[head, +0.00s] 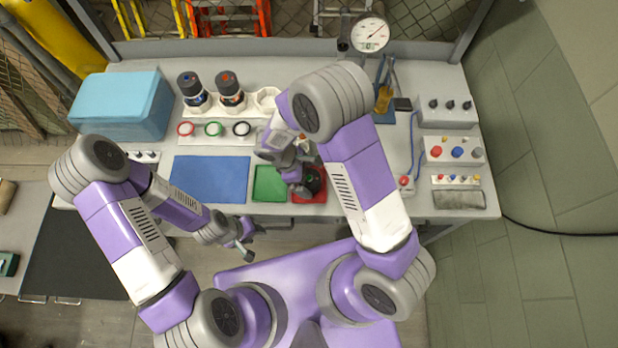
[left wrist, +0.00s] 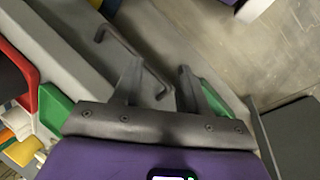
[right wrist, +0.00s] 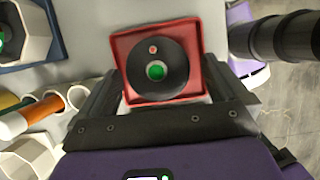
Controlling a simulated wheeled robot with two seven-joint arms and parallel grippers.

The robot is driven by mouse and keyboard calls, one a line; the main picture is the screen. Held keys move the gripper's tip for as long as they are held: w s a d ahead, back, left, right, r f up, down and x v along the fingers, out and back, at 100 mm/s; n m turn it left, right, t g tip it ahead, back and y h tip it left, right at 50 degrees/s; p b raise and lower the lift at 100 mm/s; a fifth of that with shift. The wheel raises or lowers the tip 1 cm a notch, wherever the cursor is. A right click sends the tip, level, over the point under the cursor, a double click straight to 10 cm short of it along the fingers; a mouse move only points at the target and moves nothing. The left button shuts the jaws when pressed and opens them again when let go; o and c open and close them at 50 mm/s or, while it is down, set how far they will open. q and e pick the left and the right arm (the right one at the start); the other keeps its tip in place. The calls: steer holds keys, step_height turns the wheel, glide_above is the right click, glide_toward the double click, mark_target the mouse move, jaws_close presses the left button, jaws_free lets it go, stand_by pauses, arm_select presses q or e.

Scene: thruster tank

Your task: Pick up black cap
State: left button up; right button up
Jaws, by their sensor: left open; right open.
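The black cap (right wrist: 157,68) is a round black disc with a green centre and a small red dot, lying in the red tray (right wrist: 123,48). In the head view the cap (head: 313,181) is partly hidden by my right gripper (head: 301,180). In the right wrist view my right gripper (right wrist: 167,90) is open, its fingers on either side of the red tray's near part, with nothing held. How high it is above the tray, I cannot tell. My left gripper (head: 248,243) is open and empty in front of the bench edge; it also shows in the left wrist view (left wrist: 158,85).
The green tray (head: 270,184) and blue mat (head: 209,178) lie left of the red tray. Two bottles (head: 194,92) (head: 230,92) stand at the back beside a light blue box (head: 121,105). A bench handle (left wrist: 128,55) is near my left fingers. Control boxes (head: 449,112) stand at the right.

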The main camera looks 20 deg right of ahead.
mark_target(309, 179)
steer(key=x, duration=0.3)
steer(key=shift+w, duration=0.15)
steer(key=c, duration=1)
steer(key=shift+o, duration=0.2)
steer(key=shift+r, duration=0.1)
